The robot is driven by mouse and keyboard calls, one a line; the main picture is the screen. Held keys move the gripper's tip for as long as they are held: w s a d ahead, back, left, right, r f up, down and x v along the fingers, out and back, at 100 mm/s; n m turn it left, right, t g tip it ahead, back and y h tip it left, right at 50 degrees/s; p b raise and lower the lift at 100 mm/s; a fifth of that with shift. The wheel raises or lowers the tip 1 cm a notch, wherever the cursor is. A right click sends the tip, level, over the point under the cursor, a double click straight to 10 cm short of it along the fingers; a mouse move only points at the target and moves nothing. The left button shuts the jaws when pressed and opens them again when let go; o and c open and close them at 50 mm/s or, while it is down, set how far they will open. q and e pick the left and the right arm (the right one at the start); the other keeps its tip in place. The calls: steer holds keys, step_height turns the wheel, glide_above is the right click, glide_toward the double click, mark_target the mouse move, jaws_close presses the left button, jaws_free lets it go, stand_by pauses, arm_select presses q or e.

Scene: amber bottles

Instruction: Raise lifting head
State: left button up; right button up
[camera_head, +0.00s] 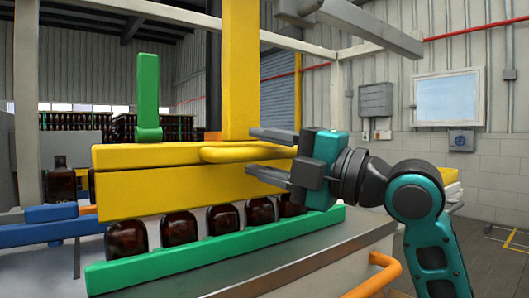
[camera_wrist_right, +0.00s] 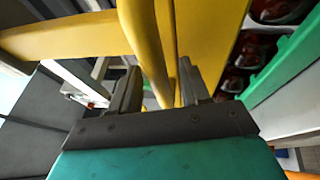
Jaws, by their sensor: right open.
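The lifting head is a long yellow block (camera_head: 150,190) on a yellow column (camera_head: 240,70), with a rounded yellow handle bar (camera_head: 225,154) along its front. It sits low, right over a row of amber bottles (camera_head: 180,228), whose tops it hides. My right gripper (camera_head: 254,152) is at the bar's right end, with one finger above the bar and one below. In the right wrist view the bar (camera_wrist_right: 147,45) runs down between the two open fingers (camera_wrist_right: 160,88). I cannot tell whether either finger touches it. My left gripper is not in view.
A green rail (camera_head: 215,250) runs in front of the bottles along a grey metal table edge (camera_head: 300,265). A green upright (camera_head: 148,95) stands on the block. An orange rail (camera_head: 378,275) is at lower right. More bottles (camera_head: 75,122) stand at the back left.

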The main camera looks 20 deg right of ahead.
steer(key=shift+w+a, duration=0.1)
jaws_close()
stand_by(0.5)
